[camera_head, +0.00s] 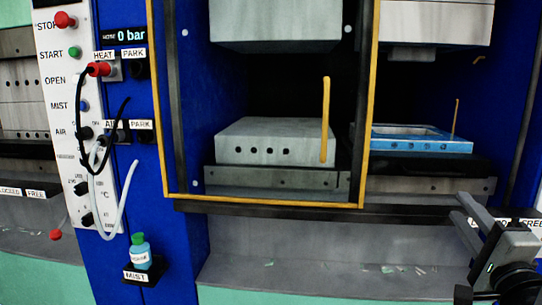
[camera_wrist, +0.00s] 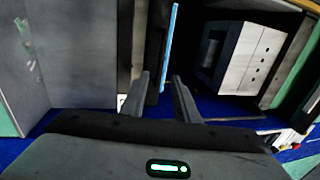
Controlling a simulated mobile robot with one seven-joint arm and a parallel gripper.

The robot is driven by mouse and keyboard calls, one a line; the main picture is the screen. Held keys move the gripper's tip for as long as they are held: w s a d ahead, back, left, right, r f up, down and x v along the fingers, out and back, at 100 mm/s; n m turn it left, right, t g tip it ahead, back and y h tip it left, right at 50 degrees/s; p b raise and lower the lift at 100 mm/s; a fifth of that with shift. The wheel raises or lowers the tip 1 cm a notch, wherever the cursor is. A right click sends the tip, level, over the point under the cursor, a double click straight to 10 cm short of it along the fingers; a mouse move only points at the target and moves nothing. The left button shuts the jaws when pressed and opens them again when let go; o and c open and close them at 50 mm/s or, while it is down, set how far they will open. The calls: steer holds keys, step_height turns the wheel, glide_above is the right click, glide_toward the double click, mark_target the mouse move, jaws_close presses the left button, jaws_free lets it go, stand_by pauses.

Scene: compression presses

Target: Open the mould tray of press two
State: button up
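My gripper (camera_head: 464,208) is at the lower right of the head view, in front of and below the right press bay. In the wrist view its two fingers (camera_wrist: 162,76) stand apart with nothing seen held between them. A blue mould tray (camera_head: 420,146) with small holes in its front lies in the right bay, on a dark bed. A thin yellow upright (camera_head: 457,118) shows at its right. In the wrist view a blue strip (camera_wrist: 169,45), likely this tray's edge, lies beyond the fingers. Contact is not seen. No press number is readable, so I cannot tell which is press two.
A yellow-edged guard frame (camera_head: 262,202) with a yellow handle (camera_head: 325,120) stands before the middle bay. A grey block (camera_head: 275,142) lies inside. A control panel (camera_head: 75,110) with hoses and a mist bottle (camera_head: 139,252) are at the left. Scraps litter the grey lower ledge (camera_head: 310,268).

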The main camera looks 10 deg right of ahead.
mark_target(436, 175)
steer(key=p+x, duration=0.5)
steer(key=x, duration=0.9)
steer(key=shift+w+d+r+p, duration=0.15)
steer(key=shift+w+p, duration=0.1)
steer(key=shift+p, duration=0.1)
steer(key=shift+c, duration=0.4)
jaws_close()
